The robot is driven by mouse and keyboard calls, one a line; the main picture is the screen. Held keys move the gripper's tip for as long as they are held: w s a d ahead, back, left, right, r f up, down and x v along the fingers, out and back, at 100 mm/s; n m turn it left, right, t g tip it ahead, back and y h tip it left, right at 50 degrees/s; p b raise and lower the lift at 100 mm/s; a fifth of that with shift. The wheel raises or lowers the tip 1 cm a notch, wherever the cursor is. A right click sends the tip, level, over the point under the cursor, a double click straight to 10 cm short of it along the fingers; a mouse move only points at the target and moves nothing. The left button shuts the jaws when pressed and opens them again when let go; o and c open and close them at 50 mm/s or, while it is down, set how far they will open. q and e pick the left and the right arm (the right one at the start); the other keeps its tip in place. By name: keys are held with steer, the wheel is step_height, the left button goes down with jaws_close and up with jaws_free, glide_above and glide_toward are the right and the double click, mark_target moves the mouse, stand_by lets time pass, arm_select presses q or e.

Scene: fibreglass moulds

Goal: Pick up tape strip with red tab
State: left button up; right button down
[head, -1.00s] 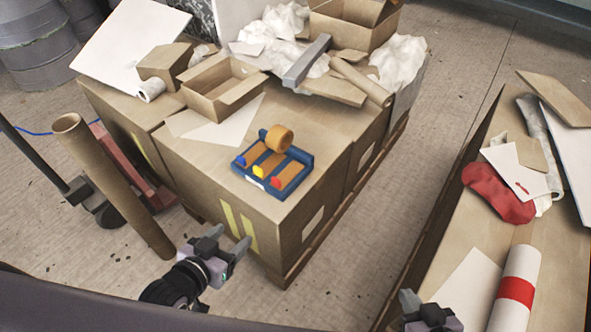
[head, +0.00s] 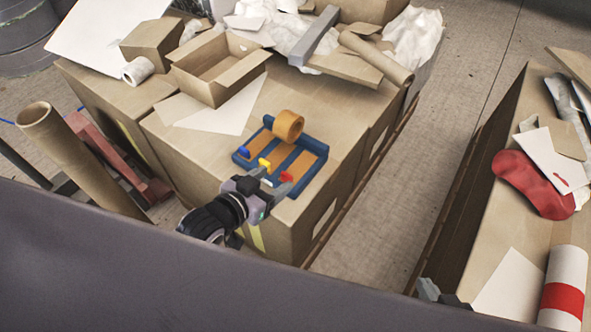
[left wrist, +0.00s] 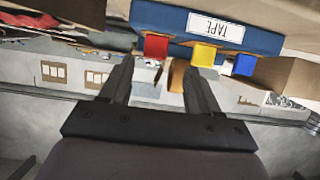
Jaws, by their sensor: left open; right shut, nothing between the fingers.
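The red tab (head: 286,177) marks the right-hand orange tape strip (head: 300,166) in a blue tray (head: 318,147) on a large carton. It also shows in the left wrist view (left wrist: 155,47), beside the yellow tab (left wrist: 204,55) and blue tab (left wrist: 244,65). My left gripper (head: 278,184) is open at the tray's front edge, close to the red tab. In the left wrist view the red tab appears between the open fingertips (left wrist: 158,66); whether they touch it I cannot tell. My right gripper (head: 432,290) shows only in part at the lower right, away from the tray.
A tape roll (head: 288,125) stands at the tray's back. An open cardboard box (head: 215,75) and a grey bar (head: 314,36) lie behind it. A cardboard tube (head: 60,145) leans at left. A second carton at right holds a red pouch (head: 530,180) and a white roll (head: 565,280).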

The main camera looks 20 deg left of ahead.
mark_target(285, 176)
arm_select(q)
steer(key=x, duration=0.2)
steer(key=b+x, duration=0.1)
steer(key=x, duration=0.1)
steer(key=shift+d+f, duration=0.3)
steer(key=shift+d, duration=0.1)
steer(key=shift+w+d+f+b, duration=0.15)
steer(key=shift+w+b, duration=0.15)
steer(key=shift+w, duration=0.2)
steer(key=c, duration=1)
